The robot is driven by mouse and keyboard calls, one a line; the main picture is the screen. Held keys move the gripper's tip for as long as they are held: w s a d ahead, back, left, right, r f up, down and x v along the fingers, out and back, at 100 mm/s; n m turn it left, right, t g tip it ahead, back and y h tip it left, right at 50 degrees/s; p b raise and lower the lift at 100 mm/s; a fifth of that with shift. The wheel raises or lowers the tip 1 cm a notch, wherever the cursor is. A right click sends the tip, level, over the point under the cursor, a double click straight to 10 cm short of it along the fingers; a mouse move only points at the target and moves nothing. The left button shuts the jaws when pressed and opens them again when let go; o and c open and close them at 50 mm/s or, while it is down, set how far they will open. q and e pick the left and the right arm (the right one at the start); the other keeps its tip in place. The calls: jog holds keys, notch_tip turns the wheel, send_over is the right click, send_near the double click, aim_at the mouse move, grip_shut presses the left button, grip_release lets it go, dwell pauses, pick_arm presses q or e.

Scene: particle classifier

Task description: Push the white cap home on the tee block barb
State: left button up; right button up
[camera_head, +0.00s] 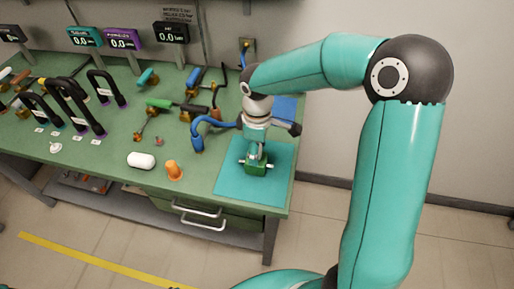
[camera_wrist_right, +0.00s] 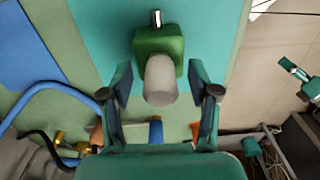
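The green tee block (camera_head: 257,168) sits on the teal mat (camera_head: 233,184) near the bench's front right corner. It also shows in the right wrist view (camera_wrist_right: 158,44), with a bare metal barb (camera_wrist_right: 156,18) on its far side. The white cap (camera_wrist_right: 160,82) stands at the block's near side, over the spot where a barb would be; how deep it sits is hidden. My right gripper (camera_wrist_right: 160,76) is above the block, its fingers on both sides of the cap with a visible gap at each side. My left gripper is not in view.
A white rounded piece (camera_head: 141,160) and an orange cone-like piece (camera_head: 174,170) stand left of the mat. A blue hose (camera_head: 207,122) curves close to my right gripper. Black hoses (camera_head: 75,105) and valves fill the bench's left. The mat's front part is clear.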

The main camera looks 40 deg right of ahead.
notch_tip(320, 180, up, 12)
jog(key=shift+f, duration=0.1)
dwell(0.7)
